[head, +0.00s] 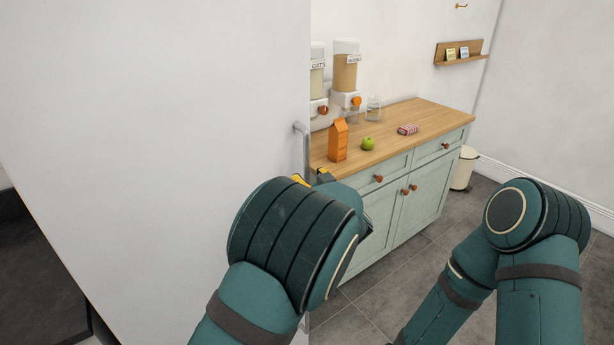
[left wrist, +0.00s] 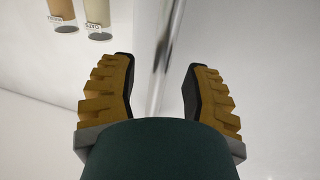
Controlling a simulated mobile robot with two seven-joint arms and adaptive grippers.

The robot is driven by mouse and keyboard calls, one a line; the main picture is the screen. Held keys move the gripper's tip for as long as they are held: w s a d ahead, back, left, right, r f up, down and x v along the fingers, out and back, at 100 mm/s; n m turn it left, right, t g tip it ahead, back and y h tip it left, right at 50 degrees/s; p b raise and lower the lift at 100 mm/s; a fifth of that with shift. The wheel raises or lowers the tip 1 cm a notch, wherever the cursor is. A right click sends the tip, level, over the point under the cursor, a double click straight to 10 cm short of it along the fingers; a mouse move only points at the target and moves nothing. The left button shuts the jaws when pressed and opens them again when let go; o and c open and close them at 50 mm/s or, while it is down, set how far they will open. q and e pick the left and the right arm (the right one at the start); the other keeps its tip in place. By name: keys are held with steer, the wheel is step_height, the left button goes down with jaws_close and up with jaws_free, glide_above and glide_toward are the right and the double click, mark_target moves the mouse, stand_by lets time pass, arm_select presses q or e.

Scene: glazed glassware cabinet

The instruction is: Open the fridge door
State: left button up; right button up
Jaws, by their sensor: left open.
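The fridge door (head: 150,130) is a large plain white panel filling the left of the head view. Its upright grey bar handle (head: 305,148) is near the panel's right edge. My left gripper (head: 312,178) is at the handle, mostly hidden behind my own wrist. In the left wrist view my left gripper (left wrist: 160,88) is open, and the handle (left wrist: 164,50) runs between its two yellow, dark-padded fingers, with gaps on both sides. Whether the door stands ajar cannot be told. My right arm shows at the right, but its gripper is out of view.
A green cabinet (head: 425,195) with a wooden top (head: 400,122) stands right of the fridge. A cream bin (head: 464,168) stands beyond. Tiled floor in front is clear.

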arm_select(q)
steer(key=shift+x, duration=0.85)
jaws_close()
